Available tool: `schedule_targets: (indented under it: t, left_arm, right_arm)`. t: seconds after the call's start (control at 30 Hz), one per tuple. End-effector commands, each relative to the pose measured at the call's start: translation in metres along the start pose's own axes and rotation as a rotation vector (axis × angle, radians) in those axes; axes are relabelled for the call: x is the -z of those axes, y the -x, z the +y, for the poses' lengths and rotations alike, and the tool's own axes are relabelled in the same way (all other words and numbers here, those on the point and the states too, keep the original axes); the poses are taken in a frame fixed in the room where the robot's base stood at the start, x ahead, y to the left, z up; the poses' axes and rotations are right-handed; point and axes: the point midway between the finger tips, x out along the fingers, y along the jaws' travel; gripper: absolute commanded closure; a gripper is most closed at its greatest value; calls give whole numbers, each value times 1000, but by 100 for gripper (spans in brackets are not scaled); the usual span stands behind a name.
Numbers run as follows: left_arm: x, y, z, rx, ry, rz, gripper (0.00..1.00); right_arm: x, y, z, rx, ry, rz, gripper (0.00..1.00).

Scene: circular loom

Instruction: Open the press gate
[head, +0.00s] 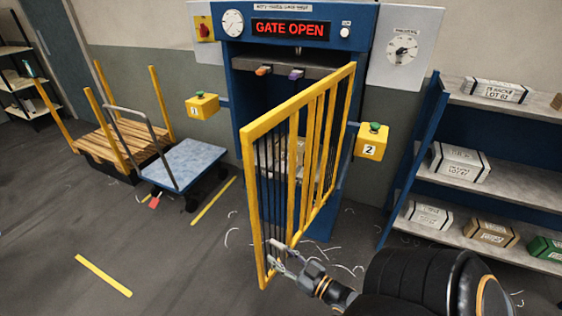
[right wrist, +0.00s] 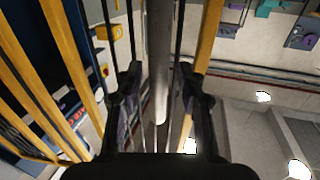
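The press gate (head: 298,165) is a yellow frame with yellow and thin dark bars. It stands swung out from the blue press (head: 240,120), its near free edge toward me. The press display (head: 290,30) reads "GATE OPEN". My right gripper (head: 278,256) is at the lower part of the gate's free end. In the right wrist view its fingers (right wrist: 159,90) are apart, on either side of a grey upright bar (right wrist: 160,50). I see gaps beside the bar; contact is not clear. My left gripper is not in view.
Yellow button boxes 1 (head: 202,105) and 2 (head: 372,142) flank the press. A blue cart (head: 185,165) and a wooden pallet rack (head: 120,145) stand left. A shelf (head: 500,115) with boxes stands right. The floor left of the gate is mostly free.

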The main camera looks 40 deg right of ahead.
Motion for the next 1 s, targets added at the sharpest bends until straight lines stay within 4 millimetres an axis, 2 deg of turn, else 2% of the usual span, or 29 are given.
schedule_targets:
  t: [0.17,0.4,0.6,0.73,1.0]
  left_arm:
    - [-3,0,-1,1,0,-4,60]
    - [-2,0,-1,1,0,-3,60]
    - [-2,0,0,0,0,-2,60]
    - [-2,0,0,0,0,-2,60]
    - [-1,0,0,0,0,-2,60]
  right_arm:
    - [-1,15,0,1,-1,-4,61]
    - [-2,73,0,1,0,-6,61]
    - [-1,109,0,0,0,-3,61]
    - [0,119,0,0,0,-1,61]
    - [0,120,0,0,0,0,61]
